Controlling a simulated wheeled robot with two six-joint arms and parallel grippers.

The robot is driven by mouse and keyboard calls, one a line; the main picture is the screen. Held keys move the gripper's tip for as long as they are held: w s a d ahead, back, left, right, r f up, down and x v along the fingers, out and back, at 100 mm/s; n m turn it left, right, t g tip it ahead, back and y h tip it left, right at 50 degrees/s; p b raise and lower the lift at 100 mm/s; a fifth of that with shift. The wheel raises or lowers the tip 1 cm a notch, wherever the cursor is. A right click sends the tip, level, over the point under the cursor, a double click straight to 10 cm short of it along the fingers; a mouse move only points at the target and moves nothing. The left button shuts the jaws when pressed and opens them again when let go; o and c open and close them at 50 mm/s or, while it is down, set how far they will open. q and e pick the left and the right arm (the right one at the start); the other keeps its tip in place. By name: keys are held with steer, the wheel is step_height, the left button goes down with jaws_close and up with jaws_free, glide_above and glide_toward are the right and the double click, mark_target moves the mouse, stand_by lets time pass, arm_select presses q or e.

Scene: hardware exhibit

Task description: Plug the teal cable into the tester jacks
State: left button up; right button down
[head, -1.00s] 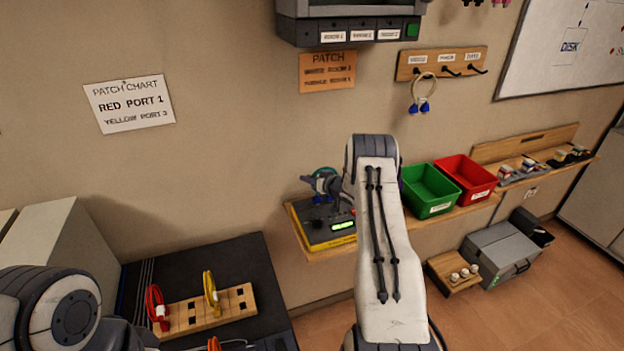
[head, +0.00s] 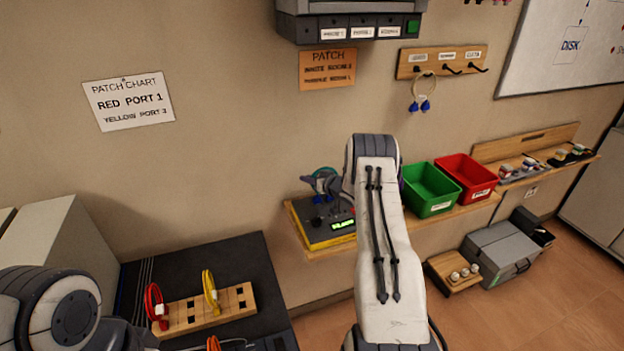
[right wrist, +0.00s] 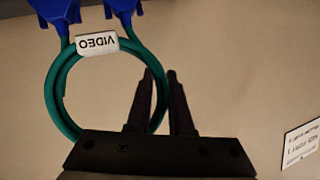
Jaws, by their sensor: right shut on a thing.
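The teal cable (right wrist: 62,88) is a coiled loop with a white VIDEO label, upside down in the right wrist view, and two blue plugs (right wrist: 54,10) at the top edge. My right gripper (right wrist: 161,76) is shut on the right side of the loop. In the head view my right arm partly hides the gripper and cable. The blue plugs (head: 320,198) show low over the tester (head: 318,236), a dark box with a yellow base and green display. The jacks are hidden, and I cannot tell whether the plugs touch them. My left gripper is out of view.
The tester stands on a wooden wall shelf (head: 385,232), with a green bin (head: 430,190) and red bin (head: 466,178) to its right. A cable with blue plugs hangs from the hook rack (head: 443,62). A wooden block (head: 205,311) with red and yellow cables is lower left.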

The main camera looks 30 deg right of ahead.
steer(key=c, duration=0.7)
jaws_free()
steer(key=shift+c, duration=0.2)
steer(key=shift+o, duration=0.7)
steer(key=o, duration=0.5)
steer(key=shift+w, duration=0.1)
